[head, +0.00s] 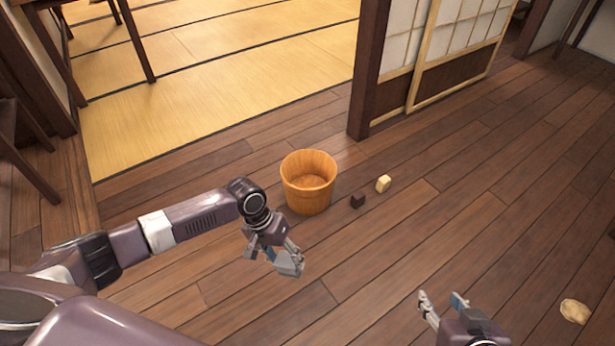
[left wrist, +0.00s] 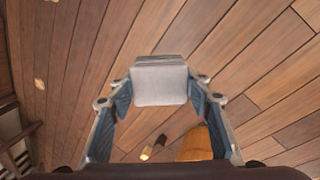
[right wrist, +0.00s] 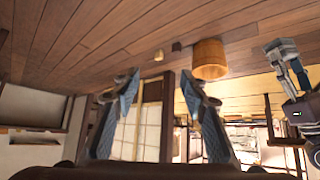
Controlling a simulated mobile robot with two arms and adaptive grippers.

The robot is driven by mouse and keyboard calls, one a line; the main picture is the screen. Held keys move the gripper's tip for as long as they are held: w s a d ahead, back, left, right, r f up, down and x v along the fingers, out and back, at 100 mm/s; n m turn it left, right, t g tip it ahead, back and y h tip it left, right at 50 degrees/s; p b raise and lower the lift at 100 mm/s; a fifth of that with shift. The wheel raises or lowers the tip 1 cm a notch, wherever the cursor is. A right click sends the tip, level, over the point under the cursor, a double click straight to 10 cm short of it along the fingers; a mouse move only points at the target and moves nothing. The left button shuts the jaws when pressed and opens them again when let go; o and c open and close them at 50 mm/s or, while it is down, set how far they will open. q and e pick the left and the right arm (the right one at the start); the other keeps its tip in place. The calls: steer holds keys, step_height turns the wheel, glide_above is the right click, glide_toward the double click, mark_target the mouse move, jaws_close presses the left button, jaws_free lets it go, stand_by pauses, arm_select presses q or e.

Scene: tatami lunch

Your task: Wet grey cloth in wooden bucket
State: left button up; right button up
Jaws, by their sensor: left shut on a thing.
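The wooden bucket (head: 309,201) stands upright on the plank floor, open at the top. Its inside shows bare wood colour; I cannot tell whether it holds water. It also shows in the left wrist view (left wrist: 195,146) and the right wrist view (right wrist: 209,56). My left gripper (head: 281,256) is shut on the grey cloth (head: 291,266), a small folded block, which also shows between the fingers in the left wrist view (left wrist: 160,83). Both are in front of the bucket, nearer me and apart from it. My right gripper (head: 442,300) is open and empty, to the right.
A dark brown cube (head: 358,201) and a pale yellow block (head: 383,184) lie just right of the bucket. A beige lump (head: 575,311) lies far right. A post (head: 368,100) and sliding screen stand behind. Tatami (head: 220,110) lies at back left.

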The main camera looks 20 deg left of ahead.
mark_target(287, 270)
arm_select(q)
steer(key=shift+f+b, duration=0.5)
steer(key=shift+f, duration=0.7)
steer(key=shift+f+b, duration=0.5)
steer(key=shift+f, duration=0.45)
steer(key=shift+f+b, duration=0.5)
steer(key=shift+f, duration=0.5)
steer(key=shift+f+b, duration=0.45)
steer(key=shift+f, duration=0.4)
arm_select(e)
steer(key=w+a+r+t+y, duration=0.1)
steer(key=w+r+t, duration=0.3)
steer(key=r, duration=0.5)
steer(key=w+a+r+t+y, duration=0.2)
steer(key=r+t, duration=0.4)
steer(key=r, duration=0.4)
steer(key=shift+w+a+t, duration=0.3)
steer(key=shift+w+a, duration=0.5)
steer(key=shift+w, duration=0.3)
